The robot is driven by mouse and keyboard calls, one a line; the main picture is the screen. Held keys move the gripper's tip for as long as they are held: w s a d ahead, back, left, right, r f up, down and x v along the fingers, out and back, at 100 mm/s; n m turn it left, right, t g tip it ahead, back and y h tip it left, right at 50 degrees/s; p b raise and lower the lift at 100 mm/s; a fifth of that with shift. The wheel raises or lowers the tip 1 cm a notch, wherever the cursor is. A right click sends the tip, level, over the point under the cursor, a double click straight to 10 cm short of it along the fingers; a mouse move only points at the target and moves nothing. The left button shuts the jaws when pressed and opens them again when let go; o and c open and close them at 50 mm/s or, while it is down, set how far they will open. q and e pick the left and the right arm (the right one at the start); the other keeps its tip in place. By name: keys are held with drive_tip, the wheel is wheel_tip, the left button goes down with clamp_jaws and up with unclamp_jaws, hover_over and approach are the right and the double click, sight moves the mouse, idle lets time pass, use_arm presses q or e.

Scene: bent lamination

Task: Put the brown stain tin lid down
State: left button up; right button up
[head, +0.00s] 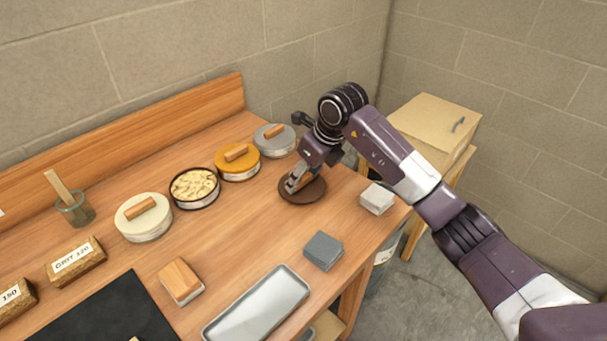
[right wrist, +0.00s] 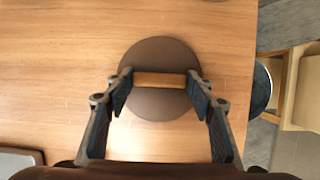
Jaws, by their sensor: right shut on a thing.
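The brown stain tin lid (head: 314,193) is a dark brown disc with a wooden bar handle. It is at the table surface near the right end, flat or nearly so; I cannot tell whether a small gap is under it. My right gripper (head: 295,183) is above it, shut on the handle. In the right wrist view the lid (right wrist: 158,51) lies between the fingers of the gripper (right wrist: 159,80), with a fingertip at each end of the handle. An open dark-rimmed tin (head: 195,188) with pale, lumpy contents stands to its left. My left gripper is out of view.
Lidded yellow (head: 238,163), grey (head: 275,141) and cream (head: 143,217) tins stand along the back. A white block (head: 377,199), a grey block (head: 323,250) and a metal tray (head: 258,305) are near the front. Bare wood lies between the lid and the grey block.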

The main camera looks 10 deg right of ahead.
drive_tip(key=o, duration=1.1)
drive_tip(key=shift+f, duration=0.1)
drive_tip(key=shift+r, duration=0.2)
drive_tip(key=b+v, duration=0.2)
drive_tip(key=v, duration=0.9)
drive_tip(key=shift+s+d+r, duration=0.15)
drive_tip(key=shift+s+r, duration=0.05)
drive_tip(key=shift+r, duration=0.15)
